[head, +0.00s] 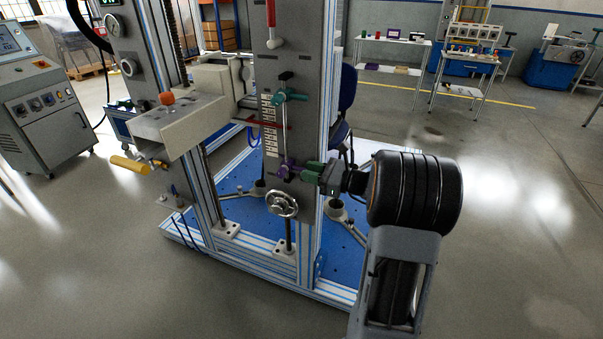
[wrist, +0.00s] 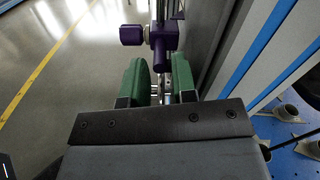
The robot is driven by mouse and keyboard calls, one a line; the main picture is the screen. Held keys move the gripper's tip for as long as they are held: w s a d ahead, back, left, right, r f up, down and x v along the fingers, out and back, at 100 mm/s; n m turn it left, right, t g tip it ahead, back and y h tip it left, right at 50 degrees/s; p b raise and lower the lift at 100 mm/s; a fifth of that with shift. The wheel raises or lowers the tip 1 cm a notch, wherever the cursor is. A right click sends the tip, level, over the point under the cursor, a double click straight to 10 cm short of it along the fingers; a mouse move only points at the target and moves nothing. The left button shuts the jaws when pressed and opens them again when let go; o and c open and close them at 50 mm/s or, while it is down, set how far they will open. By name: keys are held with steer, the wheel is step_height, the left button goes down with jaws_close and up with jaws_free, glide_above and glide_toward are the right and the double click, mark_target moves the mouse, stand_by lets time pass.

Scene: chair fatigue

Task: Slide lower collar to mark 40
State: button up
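The purple lower collar (head: 285,171) sits low on the grey column, below the scale plates (head: 269,135). Their numbers are too small to read. A teal upper collar (head: 290,97) sits higher on the same column. My gripper (head: 312,171) reaches in from the right, with its green fingers close to the purple collar. In the wrist view, the green fingers (wrist: 160,78) stand apart, with a gap between them. The purple collar (wrist: 164,38) and its side knob (wrist: 131,34) show just beyond the fingertips. A small metal part shows in the gap; I cannot tell whether the fingers touch it.
A handwheel (head: 283,204) is below the collar on the column. A red pointer (head: 272,125) crosses near the scale. A beige crosshead with an orange knob (head: 167,98) juts out left. A blue chair (head: 346,100) is behind the column. Open floor lies to the right.

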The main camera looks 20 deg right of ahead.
mark_target(295, 167)
steer(key=shift+x, duration=1.35)
steer(key=shift+c, duration=0.3)
jaws_close()
